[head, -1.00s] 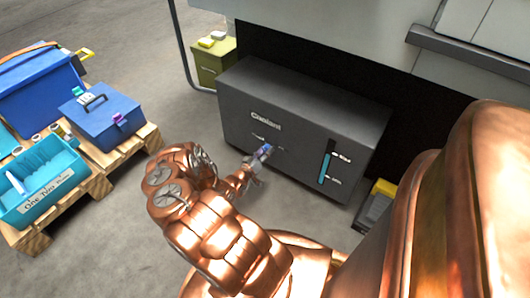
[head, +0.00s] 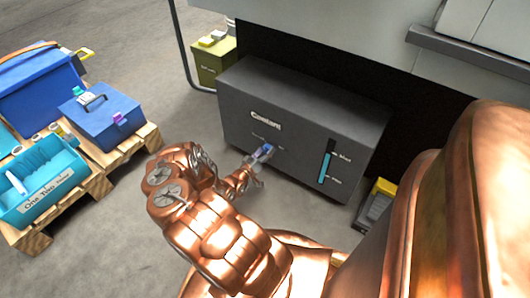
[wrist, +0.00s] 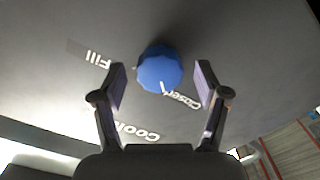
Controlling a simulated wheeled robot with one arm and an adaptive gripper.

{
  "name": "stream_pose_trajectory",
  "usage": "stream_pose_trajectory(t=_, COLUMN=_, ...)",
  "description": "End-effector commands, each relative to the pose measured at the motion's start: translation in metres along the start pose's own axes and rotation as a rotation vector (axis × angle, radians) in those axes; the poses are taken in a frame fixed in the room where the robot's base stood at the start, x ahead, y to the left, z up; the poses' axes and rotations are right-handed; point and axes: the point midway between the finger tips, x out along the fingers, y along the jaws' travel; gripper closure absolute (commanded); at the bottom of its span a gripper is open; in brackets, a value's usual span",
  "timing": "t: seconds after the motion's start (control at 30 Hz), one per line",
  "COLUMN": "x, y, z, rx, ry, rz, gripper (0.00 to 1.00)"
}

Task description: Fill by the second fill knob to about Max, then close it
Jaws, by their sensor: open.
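The dark grey coolant tank (head: 300,125) stands on the floor in the head view, with a level gauge (head: 326,168) on its front. The gauge's blue column reaches up to about the Max mark, with black above it. The blue fill knob (wrist: 161,70) shows in the wrist view between the Fill and Closed labels; its white pointer mark is on the Closed side. My gripper (wrist: 161,77) is open, with one finger on each side of the knob and gaps to both. In the head view, my gripper (head: 258,157) partly hides the knob and nearby lettering.
A pallet (head: 100,185) with blue toolboxes and a teal bin (head: 45,190) stands at the left. An olive box (head: 212,65) is behind the tank's left end. A grey and yellow item (head: 377,205) lies by its right end. Floor before the tank is clear.

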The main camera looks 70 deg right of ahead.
Motion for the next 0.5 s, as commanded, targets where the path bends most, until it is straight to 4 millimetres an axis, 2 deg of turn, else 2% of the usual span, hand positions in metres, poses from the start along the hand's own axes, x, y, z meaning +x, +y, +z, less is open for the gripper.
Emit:
stream_pose_trajectory(t=0.17, x=-0.002, y=0.000, z=0.000, rx=0.001, ry=0.000, rz=0.000, gripper=0.26)
stream_pose_trajectory(t=0.27, x=-0.010, y=-0.001, z=0.000, rx=0.000, ry=-0.001, rz=-0.003, gripper=0.26)
stream_pose_trajectory(t=0.5, x=-0.051, y=-0.001, z=-0.002, rx=0.000, ry=0.002, rz=-0.003, gripper=0.26)
